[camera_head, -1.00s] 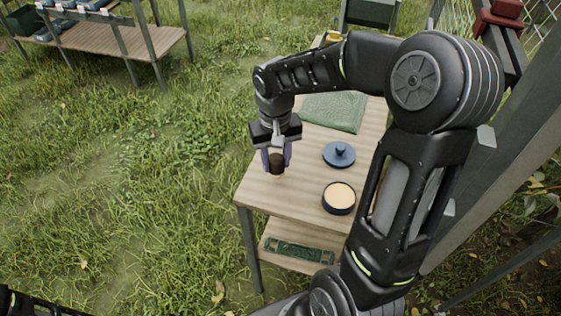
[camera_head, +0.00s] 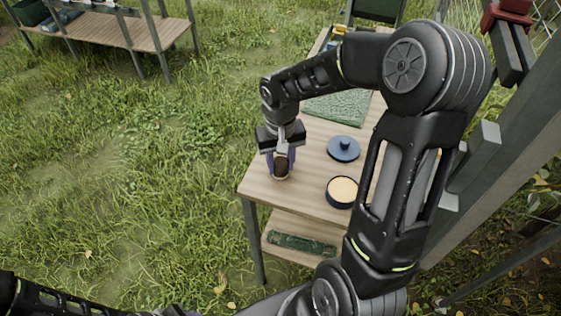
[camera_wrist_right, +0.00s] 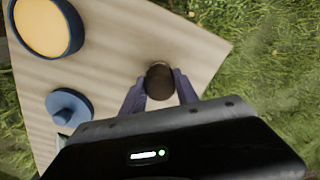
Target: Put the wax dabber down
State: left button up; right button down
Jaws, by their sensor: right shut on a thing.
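The wax dabber (camera_head: 281,170), with a dark rounded end, is between the fingers of my right gripper (camera_head: 281,160) over the near left corner of the wooden table (camera_head: 225,0). In the right wrist view the dark end of the dabber (camera_wrist_right: 159,80) shows between the two purple-grey fingers (camera_wrist_right: 160,92), which are shut on it. I cannot tell if it touches the tabletop. My left gripper is not in view; only part of my left arm shows at the lower left.
An open round tin of pale wax (camera_head: 342,191) and its blue knobbed lid (camera_head: 343,148) stand right of the gripper. A green mat (camera_head: 337,106) lies farther back. A green item (camera_head: 302,244) is on the lower shelf. Grass lies left of the table.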

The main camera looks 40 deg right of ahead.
aim_at(281, 162)
jog(key=c, duration=0.9)
grip_release()
jog(key=shift+f, duration=0.1)
notch_tip(281, 162, up, 12)
jog(key=shift+r, duration=0.2)
